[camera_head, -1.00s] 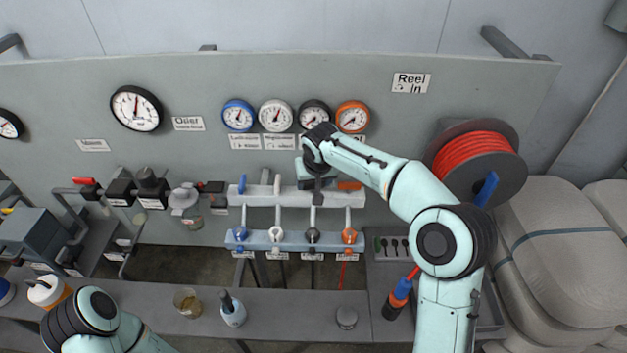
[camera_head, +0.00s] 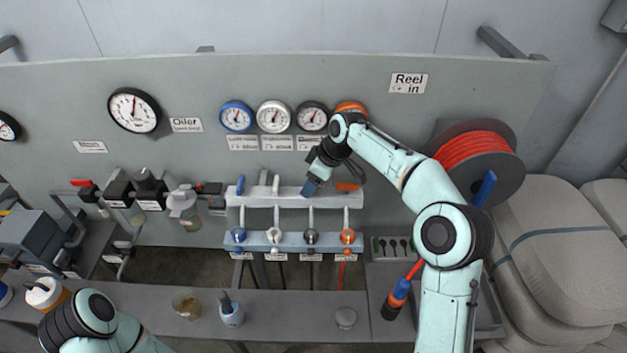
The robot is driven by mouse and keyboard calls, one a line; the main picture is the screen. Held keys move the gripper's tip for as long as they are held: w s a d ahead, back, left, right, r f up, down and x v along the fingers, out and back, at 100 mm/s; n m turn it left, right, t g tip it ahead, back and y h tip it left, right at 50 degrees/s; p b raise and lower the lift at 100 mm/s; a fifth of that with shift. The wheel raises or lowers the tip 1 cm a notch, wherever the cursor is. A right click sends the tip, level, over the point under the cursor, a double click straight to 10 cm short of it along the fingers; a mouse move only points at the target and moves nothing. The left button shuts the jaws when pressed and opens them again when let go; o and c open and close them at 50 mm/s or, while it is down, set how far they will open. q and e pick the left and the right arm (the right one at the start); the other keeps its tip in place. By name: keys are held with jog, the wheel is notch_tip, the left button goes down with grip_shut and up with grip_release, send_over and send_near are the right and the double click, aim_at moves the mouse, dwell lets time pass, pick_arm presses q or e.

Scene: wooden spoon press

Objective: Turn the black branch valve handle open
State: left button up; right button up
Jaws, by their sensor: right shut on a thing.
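A pale manifold bar (camera_head: 292,200) carries a row of branch valves. The blue handle (camera_head: 241,185) and the white handle (camera_head: 276,185) stand upright, while the orange handle (camera_head: 347,187) lies sideways. My right gripper (camera_head: 309,189) is shut at the black branch's place, between the white and orange handles, and points down and left. The black handle itself is hidden by my gripper, so its angle does not show. The black branch's lower outlet (camera_head: 311,237) shows below. My left arm shows at the lower left, with its gripper out of view.
Blue, white and black-rimmed gauges (camera_head: 312,117) sit above the bar. My right arm partly covers the orange gauge (camera_head: 351,107). A red hose reel (camera_head: 474,160) is to the right. Jars and a blue-white bottle (camera_head: 231,314) stand on the front ledge (camera_head: 270,306).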

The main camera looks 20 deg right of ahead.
jog(key=shift+w+n+g+y, duration=0.1)
jog(key=shift+n+g+y, duration=0.2)
jog(key=shift+n, duration=0.85)
jog(key=shift+w+n+g+y, duration=0.1)
jog(key=shift+n+g, duration=0.3)
jog(key=shift+n, duration=0.75)
jog(key=o, duration=1.1)
jog(key=shift+c, duration=0.2)
jog(key=shift+s+r, duration=0.1)
